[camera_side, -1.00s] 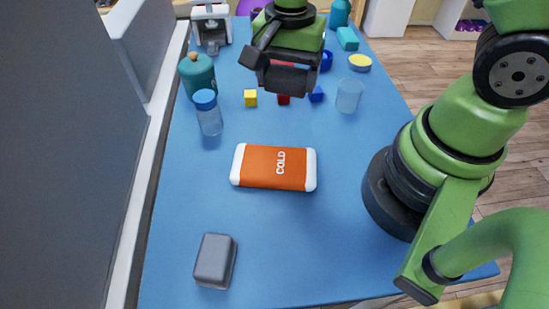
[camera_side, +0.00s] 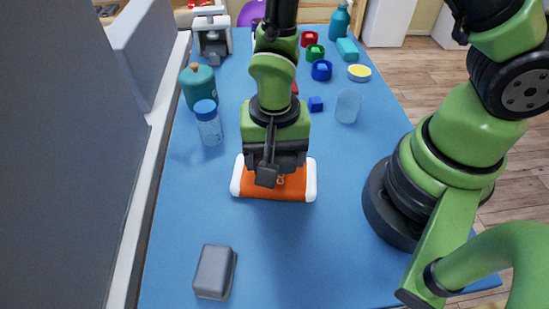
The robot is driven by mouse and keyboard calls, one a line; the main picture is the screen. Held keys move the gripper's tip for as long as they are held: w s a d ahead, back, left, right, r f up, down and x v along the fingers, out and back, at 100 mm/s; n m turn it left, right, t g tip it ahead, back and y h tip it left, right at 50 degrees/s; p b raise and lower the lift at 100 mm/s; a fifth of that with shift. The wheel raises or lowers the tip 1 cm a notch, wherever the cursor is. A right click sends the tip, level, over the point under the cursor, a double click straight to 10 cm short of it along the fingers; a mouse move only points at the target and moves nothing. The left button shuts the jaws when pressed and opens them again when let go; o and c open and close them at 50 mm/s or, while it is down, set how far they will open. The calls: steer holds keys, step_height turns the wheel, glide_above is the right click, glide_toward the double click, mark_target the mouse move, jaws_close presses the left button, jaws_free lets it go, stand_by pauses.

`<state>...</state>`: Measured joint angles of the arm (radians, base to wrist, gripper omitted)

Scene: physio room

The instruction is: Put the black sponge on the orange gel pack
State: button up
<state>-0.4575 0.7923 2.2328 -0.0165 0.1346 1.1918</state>
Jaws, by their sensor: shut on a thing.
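The orange gel pack (camera_side: 289,192), with white ends, lies flat on the blue table top in the middle. My gripper (camera_side: 277,175) points down over the pack's far and middle part and covers most of its lettering. It is shut on a dark block, the black sponge (camera_side: 292,160), which is largely hidden by the fingers. The sponge is over the pack, low and close to it; I cannot tell whether it touches.
A grey block (camera_side: 214,273) lies at the front left. A blue-capped bottle (camera_side: 208,124) and a teal jar (camera_side: 198,88) stand left of my arm. A clear cup (camera_side: 347,106) and a blue cube (camera_side: 316,104) are to the right. The front middle of the table (camera_side: 300,255) is clear.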

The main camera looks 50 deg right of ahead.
steer(key=shift+f, duration=0.8)
steer(key=shift+f, duration=0.15)
steer(key=o, duration=0.9)
